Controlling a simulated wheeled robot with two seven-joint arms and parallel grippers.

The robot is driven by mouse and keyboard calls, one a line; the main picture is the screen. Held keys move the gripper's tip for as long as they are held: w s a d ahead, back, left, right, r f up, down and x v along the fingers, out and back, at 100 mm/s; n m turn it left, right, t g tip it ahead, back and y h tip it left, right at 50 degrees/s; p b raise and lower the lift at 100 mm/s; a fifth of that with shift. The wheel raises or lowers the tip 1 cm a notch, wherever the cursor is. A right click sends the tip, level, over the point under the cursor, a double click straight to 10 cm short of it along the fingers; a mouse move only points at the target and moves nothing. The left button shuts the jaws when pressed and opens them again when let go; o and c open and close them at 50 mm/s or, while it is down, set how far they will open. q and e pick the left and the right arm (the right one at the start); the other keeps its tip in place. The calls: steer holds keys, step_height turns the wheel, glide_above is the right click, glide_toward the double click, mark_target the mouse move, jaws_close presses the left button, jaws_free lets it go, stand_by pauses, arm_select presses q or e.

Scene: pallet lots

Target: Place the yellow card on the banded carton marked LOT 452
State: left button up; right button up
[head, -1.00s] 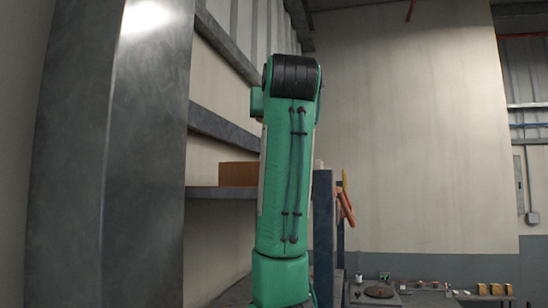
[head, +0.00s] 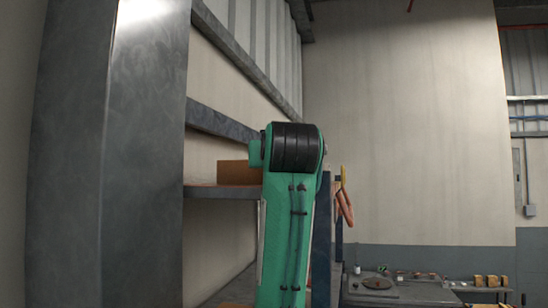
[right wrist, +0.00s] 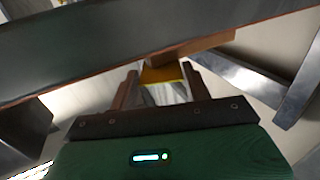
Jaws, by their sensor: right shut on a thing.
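In the right wrist view my right gripper (right wrist: 161,84) has its two brown fingers closed on a yellow card (right wrist: 163,74), of which only a small part shows between them. In the head view a green arm of mine stands upright in the middle and hides whatever is behind it; no gripper shows clearly there. A plain brown carton (head: 238,172) sits on the shelf left of the arm, partly covered by it. No band or LOT marking can be read on it. A brown box-like surface (right wrist: 192,47) lies just beyond the fingertips in the wrist view. My left gripper is not visible.
The shelf (head: 222,192) runs behind the arm, and a large grey metal column (head: 120,150) fills the left. A blue post (head: 321,240) stands right of the arm, with orange and yellow items (head: 344,205) beside it. A bench (head: 400,292) with small objects stands at the back right.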

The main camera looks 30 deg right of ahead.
steer(key=shift+s+f, duration=0.1)
steer(key=shift+f, duration=0.1)
steer(key=o, duration=0.9)
steer(key=shift+r, duration=0.25)
steer(key=shift+s+a+f, duration=0.1)
steer(key=shift+s+a, duration=0.05)
steer(key=b+v, duration=0.5)
steer(key=v, duration=0.6)
steer(key=shift+s+a, duration=0.2)
